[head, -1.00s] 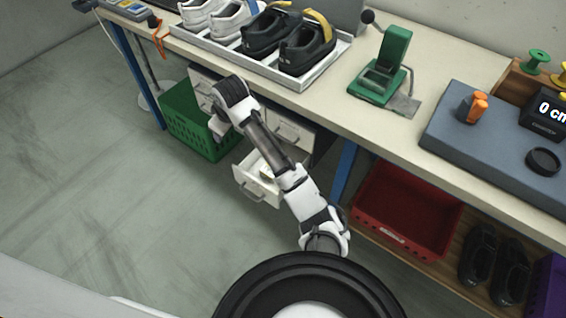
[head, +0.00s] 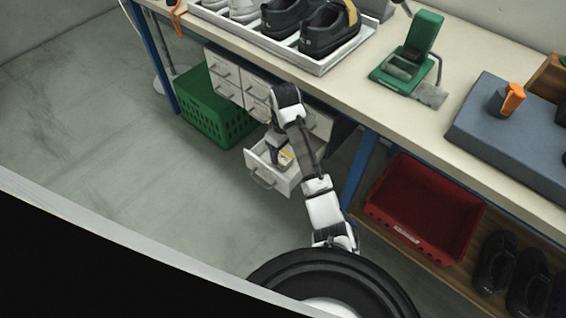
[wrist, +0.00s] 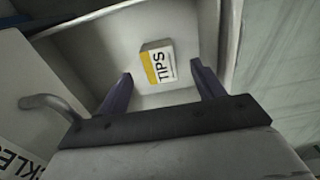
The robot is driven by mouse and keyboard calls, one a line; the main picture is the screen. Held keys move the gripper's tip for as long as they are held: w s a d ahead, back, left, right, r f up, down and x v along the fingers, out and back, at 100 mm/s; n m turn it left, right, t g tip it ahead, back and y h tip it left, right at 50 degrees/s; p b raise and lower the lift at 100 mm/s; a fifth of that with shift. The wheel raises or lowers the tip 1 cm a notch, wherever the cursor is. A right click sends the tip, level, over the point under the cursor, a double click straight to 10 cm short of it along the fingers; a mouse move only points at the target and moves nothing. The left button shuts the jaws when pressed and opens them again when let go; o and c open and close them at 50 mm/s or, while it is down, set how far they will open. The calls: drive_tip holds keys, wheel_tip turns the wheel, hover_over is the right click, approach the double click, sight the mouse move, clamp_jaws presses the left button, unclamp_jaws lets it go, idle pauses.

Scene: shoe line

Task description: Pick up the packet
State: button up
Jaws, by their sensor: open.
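The packet (wrist: 158,65) is a small white and yellow box marked "TIPS". It lies on the bottom of an open white drawer (wrist: 100,45), as the wrist view shows. In the head view the packet (head: 286,158) shows small inside the pulled-out drawer (head: 270,177) below the bench. My gripper (wrist: 164,88) is open and empty. Its two purple fingers stand on either side of the space in front of the packet, apart from it. In the head view my gripper (head: 277,147) is over the drawer and partly hidden by my arm.
Closed drawers (head: 224,75) surround the open one. A green crate (head: 215,112) stands left, a red crate (head: 425,208) right. The bench top (head: 375,95) overhangs; the floor in front is clear.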

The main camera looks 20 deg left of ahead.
wheel_tip(320, 180, down, 2)
drive_tip(key=shift+b, duration=0.35)
drive_tip(key=shift+d+f, duration=0.1)
drive_tip(key=shift+f, duration=1.45)
drive_tip(key=c, duration=1.1)
drive_tip(key=shift+r, duration=0.15)
